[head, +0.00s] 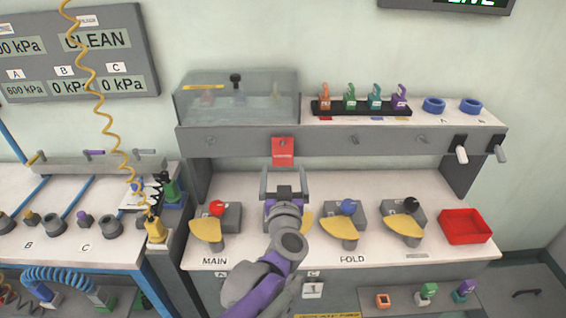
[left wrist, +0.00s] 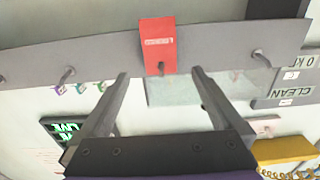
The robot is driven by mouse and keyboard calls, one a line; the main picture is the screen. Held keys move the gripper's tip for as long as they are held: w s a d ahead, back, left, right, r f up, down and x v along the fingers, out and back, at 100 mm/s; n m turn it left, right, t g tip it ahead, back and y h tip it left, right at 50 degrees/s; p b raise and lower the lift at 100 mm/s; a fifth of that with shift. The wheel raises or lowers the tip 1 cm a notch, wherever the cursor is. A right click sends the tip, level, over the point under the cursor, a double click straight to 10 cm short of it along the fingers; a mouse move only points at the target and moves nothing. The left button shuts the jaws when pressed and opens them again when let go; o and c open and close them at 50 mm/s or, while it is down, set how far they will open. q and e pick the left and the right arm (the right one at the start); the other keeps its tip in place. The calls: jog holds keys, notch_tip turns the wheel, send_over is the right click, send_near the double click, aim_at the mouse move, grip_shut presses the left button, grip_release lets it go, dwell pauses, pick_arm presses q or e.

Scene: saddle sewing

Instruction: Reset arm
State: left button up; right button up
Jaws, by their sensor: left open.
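My left gripper (head: 283,172) is in the middle of the head view, over the bench, with its fingers pointing toward the back. It is open, and nothing shows between its fingers. The left wrist view also shows the gripper (left wrist: 160,74) open, with its fingers apart. A red tag (head: 283,151) hangs on the grey shelf front just beyond the fingertips in the head view. The tag also shows in the left wrist view (left wrist: 158,45), apart from the fingers. My right gripper is in neither view.
The bench (head: 360,249) carries several yellow-topped units, one partly hidden behind my arm. A red tray (head: 465,227) stands at its right. The shelf above holds a clear cover (head: 237,100), a rack of coloured clips (head: 362,107) and two blue rings. A yellow coiled hose (head: 104,110) hangs at left.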

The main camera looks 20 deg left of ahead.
pick_arm(q)
jog(key=s+d+f+m+g+h+p, duration=0.1)
jog(key=s+d+m+g+h+p, duration=0.2)
jog(key=s+d+m+h, duration=0.45)
jog(key=s+a+f+n+g+p, duration=0.1)
jog(key=s+a+f+g, duration=0.2)
jog(key=s, duration=0.4)
jog(key=s+a+f+n+g+y, duration=0.1)
jog(key=s+a+f+n+g, duration=0.1)
jog(key=s+f, duration=0.3)
jog(key=s+a+f+n+g+y+p, duration=0.1)
jog(key=s+a+f+g, duration=0.3)
jog(key=s, duration=0.5)
jog(key=shift+a+f+p, duration=0.3)
jog(key=shift+a+f, duration=0.15)
jog(key=shift+a, duration=0.1)
jog(key=shift+w+y, duration=0.1)
jog(key=shift+y, duration=0.15)
